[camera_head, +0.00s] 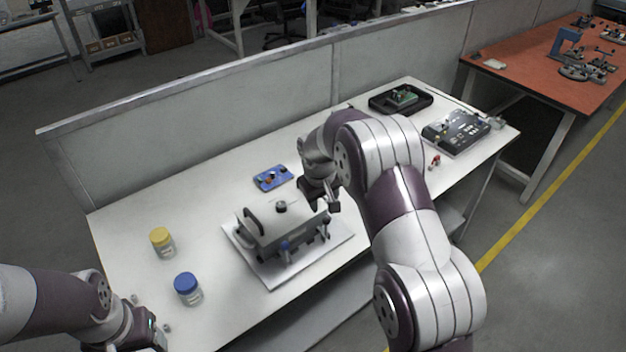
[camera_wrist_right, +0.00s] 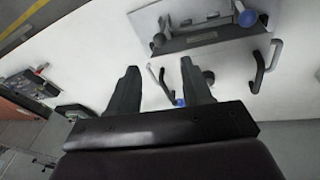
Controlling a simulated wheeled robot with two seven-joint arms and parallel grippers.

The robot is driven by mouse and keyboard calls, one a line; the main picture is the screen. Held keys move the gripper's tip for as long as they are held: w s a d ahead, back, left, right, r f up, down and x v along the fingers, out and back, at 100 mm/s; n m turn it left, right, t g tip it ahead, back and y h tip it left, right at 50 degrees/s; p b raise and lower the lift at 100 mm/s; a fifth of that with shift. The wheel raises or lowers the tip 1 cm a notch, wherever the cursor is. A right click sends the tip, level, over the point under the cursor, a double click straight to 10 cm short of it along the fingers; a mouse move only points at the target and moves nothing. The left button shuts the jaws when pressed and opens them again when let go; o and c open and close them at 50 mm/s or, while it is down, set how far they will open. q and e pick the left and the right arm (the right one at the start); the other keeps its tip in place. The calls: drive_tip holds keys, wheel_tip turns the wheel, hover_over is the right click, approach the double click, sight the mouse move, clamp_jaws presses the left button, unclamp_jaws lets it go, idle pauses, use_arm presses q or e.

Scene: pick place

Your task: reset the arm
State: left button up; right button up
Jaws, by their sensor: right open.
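My right arm reaches in from the lower right of the head view. Its gripper (camera_head: 322,196) is just right of the grey metal fixture (camera_head: 283,228), above the white table. In the right wrist view the right gripper (camera_wrist_right: 157,80) has its two dark fingers spread apart with nothing between them. The fixture (camera_wrist_right: 205,30) also shows there, beyond the fingertips. My left arm comes in at the lower left of the head view. The left wrist (camera_head: 128,330) is at the picture's bottom edge, and its fingertips are not visible.
A yellow-lidded jar (camera_head: 162,243) and a blue-lidded jar (camera_head: 188,290) stand on the table's left part. A blue plate with small parts (camera_head: 273,178) lies behind the fixture. A black tray (camera_head: 425,100) and a dark control box (camera_head: 455,131) sit at the right. A low partition (camera_head: 230,110) runs behind.

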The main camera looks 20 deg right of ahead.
drive_tip(key=s+a+r+m+y, duration=0.1)
drive_tip(key=s+a+r, duration=0.1)
drive_tip(key=s, duration=1.1)
drive_tip(key=s+a+r+g, duration=0.1)
drive_tip(key=s+a+r, duration=0.1)
drive_tip(key=s, duration=1.1)
drive_tip(key=shift+s+a+m+y, duration=0.25)
drive_tip(key=shift+a+m+y, duration=0.05)
drive_tip(key=shift+m+y, duration=0.1)
drive_tip(key=shift+s, duration=0.1)
